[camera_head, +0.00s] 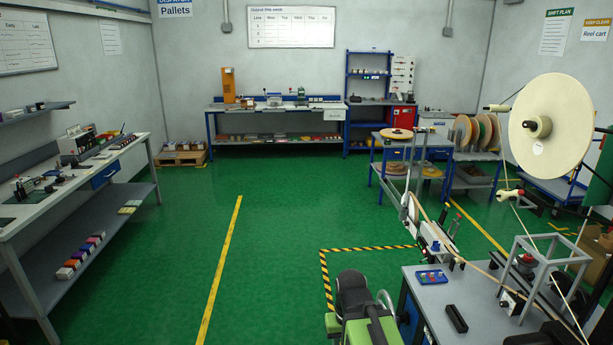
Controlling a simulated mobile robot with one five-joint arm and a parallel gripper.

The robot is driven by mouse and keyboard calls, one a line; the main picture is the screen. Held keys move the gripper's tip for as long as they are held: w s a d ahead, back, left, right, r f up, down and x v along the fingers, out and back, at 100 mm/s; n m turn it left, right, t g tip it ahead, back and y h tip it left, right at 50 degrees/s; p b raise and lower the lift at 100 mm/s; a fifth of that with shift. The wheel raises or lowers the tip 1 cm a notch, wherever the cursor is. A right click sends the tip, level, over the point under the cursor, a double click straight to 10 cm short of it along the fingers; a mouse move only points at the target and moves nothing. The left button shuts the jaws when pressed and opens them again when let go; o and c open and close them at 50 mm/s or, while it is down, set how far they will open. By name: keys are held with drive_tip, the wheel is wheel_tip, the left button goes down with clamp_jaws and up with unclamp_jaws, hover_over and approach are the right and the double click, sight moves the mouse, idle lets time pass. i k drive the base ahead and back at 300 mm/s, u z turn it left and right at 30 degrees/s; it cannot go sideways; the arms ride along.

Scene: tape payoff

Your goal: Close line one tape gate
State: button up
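A large cream tape reel (551,125) stands upright at the right. A pale strip runs down from the reel side past rollers to the bench (470,300) at the lower right. A small white and grey mechanism (434,240) with an upright metal piece sits at the bench's far left corner, where a tan tape passes. I cannot tell which part is the line one tape gate, or whether it is open or shut. I cannot make out my gripper. A green and black body (371,328) at the bottom centre may be part of me.
A blue tray (431,277) and a black block (456,318) lie on the near bench beside a grey metal frame (539,262). Yellow-black floor tape (325,275) marks a corner left of it. A long workbench (75,185) stands left. The green floor between is clear.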

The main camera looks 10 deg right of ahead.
sight(443, 213)
drive_tip(key=u, duration=0.15)
drive_tip(key=i, duration=2.6)
drive_tip(key=z, duration=0.2)
